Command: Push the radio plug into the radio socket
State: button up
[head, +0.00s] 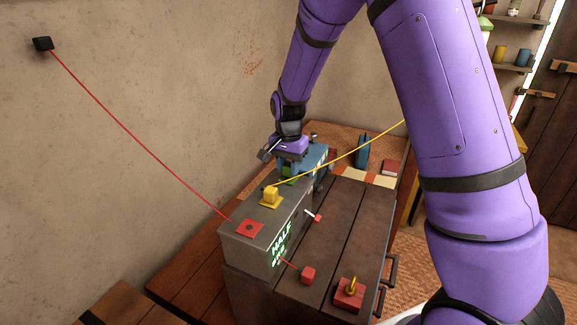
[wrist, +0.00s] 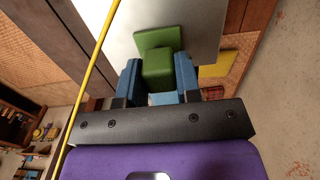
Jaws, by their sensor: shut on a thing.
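My gripper (head: 288,168) is shut on a green plug (wrist: 158,68) at the far end of the grey box (head: 240,245). In the wrist view the blue fingers (wrist: 158,84) stand on both sides of the plug. A green square socket plate (wrist: 155,37) shows right behind the plug, lined up with it. I cannot tell how deep the plug sits. A yellow plug (head: 271,193) stands on a yellow plate (head: 264,203). A red plate (head: 249,229) lies at the near end. No readable label marks which is the radio's.
A yellow cable (head: 345,154) runs up right from the yellow plug. A red cable (head: 130,133) runs from a black wall block (head: 42,44) to the box. A red block (head: 308,275) and a red base with a yellow lever (head: 349,293) sit on the dark planked top.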

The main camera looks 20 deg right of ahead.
jog(key=shift+f, duration=0.6)
jog(key=o, duration=1)
jog(key=shift+c, duration=0.2)
notch_tip(320, 180, up, 10)
jog(key=shift+r, duration=0.4)
